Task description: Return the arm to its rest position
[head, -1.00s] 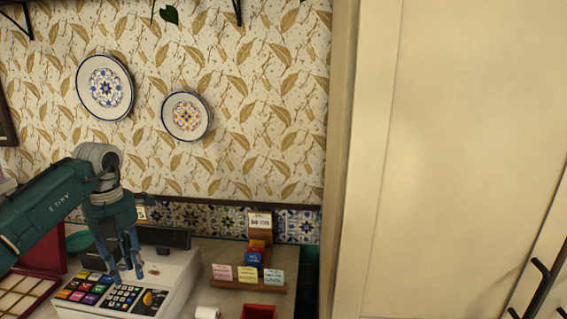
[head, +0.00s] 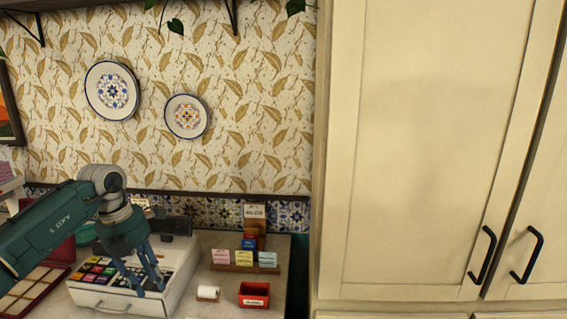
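My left gripper (head: 147,284) comes in from the left in the head view, on a teal arm with a grey wrist joint. It hangs over the white cash register (head: 178,284) with its fingers pointing down. Its fingers are spread a little and nothing shows between them. The fingers hide part of the register's keys, and I cannot tell whether they touch it. My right gripper is not in view.
Behind the register is a tiled, papered wall with two plates (head: 111,91) (head: 186,117). Right of it are a card stand (head: 244,268), a paper roll (head: 208,293) and a red box (head: 254,295). A tall cream cabinet (head: 420,150) fills the right side.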

